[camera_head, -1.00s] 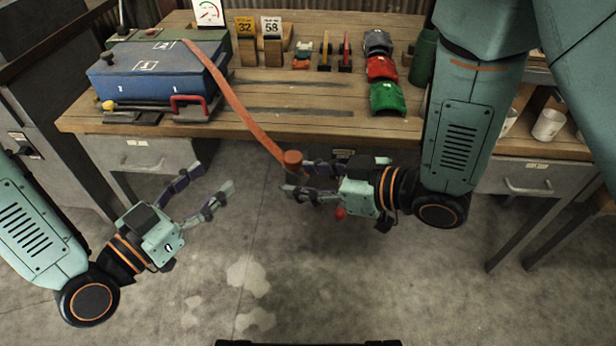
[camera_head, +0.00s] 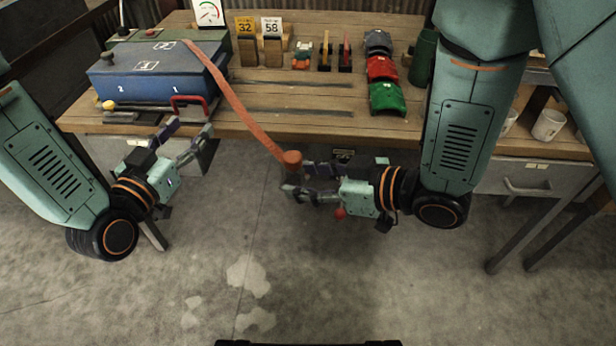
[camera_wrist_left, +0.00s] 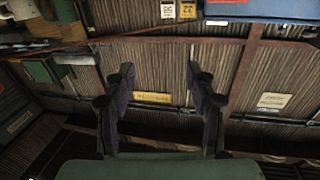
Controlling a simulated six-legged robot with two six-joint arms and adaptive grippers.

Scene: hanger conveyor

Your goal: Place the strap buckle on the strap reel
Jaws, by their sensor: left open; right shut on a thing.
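An orange strap (camera_head: 235,98) runs from the top of the blue case (camera_head: 152,78) down to the right, past the bench's front edge. Its lower end is an orange cylindrical piece (camera_head: 292,159), and my right gripper (camera_head: 297,182) is shut on it, in front of the bench. I cannot tell whether this piece is the buckle or the reel. My left gripper (camera_head: 192,135) is open and empty, just in front of and below the case's front edge. In the left wrist view its two fingers (camera_wrist_left: 162,92) stand apart with nothing between them.
The wooden bench (camera_head: 300,112) carries red, green and grey curved pieces (camera_head: 382,68) and number cards (camera_head: 258,28). A red handle (camera_head: 190,100) and yellow knob (camera_head: 108,105) sit at the case's front. The floor (camera_head: 300,260) below is clear.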

